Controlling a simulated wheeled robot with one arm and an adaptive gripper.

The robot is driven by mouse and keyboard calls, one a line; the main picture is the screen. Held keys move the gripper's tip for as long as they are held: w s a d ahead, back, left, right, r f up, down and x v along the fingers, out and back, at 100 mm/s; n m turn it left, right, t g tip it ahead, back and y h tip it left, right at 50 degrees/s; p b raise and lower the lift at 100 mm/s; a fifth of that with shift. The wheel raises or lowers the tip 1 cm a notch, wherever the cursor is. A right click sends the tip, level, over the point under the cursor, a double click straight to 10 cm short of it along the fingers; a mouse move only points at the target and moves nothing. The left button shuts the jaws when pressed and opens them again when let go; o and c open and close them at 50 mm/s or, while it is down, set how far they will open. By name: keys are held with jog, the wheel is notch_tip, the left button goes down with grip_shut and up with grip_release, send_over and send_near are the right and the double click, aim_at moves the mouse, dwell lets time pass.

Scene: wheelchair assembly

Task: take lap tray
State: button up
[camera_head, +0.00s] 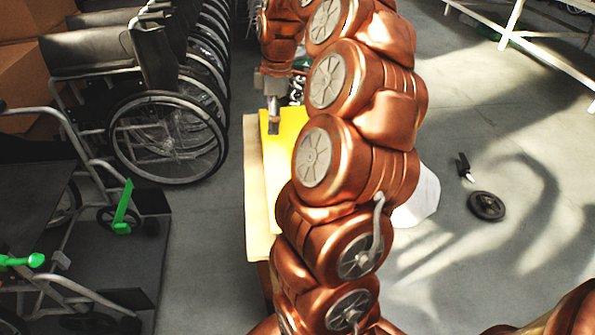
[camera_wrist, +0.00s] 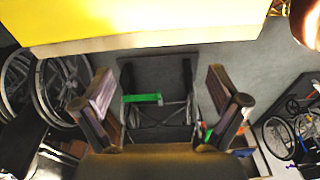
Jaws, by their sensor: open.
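A flat yellow panel (camera_head: 284,140), the only tray-like thing I see, lies on a pale table (camera_head: 256,200) in the head view. My arm covers much of its right side. My gripper (camera_head: 273,122) is at the panel's left part, seen small; contact cannot be told there. In the wrist view the yellow panel (camera_wrist: 190,18) fills the top, above the table's pale edge. My gripper (camera_wrist: 162,100) is open there, its two fingers apart with nothing held between them. The panel is outside the gap between the fingers.
A wheelchair frame (camera_head: 75,215) with green parts stands on a dark platform at left; a row of wheelchairs (camera_head: 170,120) is behind it. A small wheel (camera_head: 486,206) and a black part (camera_head: 464,167) lie on the floor at right. Floor between platform and table is clear.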

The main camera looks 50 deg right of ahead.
jog(key=shift+n, duration=0.3)
jog(key=d+f, duration=0.2)
jog(key=d, duration=0.1)
jog(key=s+d+f+b, duration=0.1)
jog(key=d, duration=0.1)
jog(key=d+f+b, duration=0.1)
jog(key=d+f, duration=0.1)
jog(key=d, duration=0.1)
jog(key=shift+s+d+f, duration=0.25)
jog(key=shift+d+f, duration=0.05)
jog(key=shift+f, duration=0.05)
jog(key=shift+d+f, duration=0.1)
jog(key=shift+f, duration=0.2)
jog(key=shift+w+a+f+b, duration=0.15)
jog(key=shift+f+b, duration=0.4)
jog(key=shift+f, duration=1.2)
jog(key=shift+w+a+f+b, duration=0.1)
jog(key=shift+w+f+b, duration=0.3)
jog(key=shift+f, duration=1.35)
jog(key=shift+s, duration=0.1)
grip_shut()
jog(key=shift+r, duration=0.1)
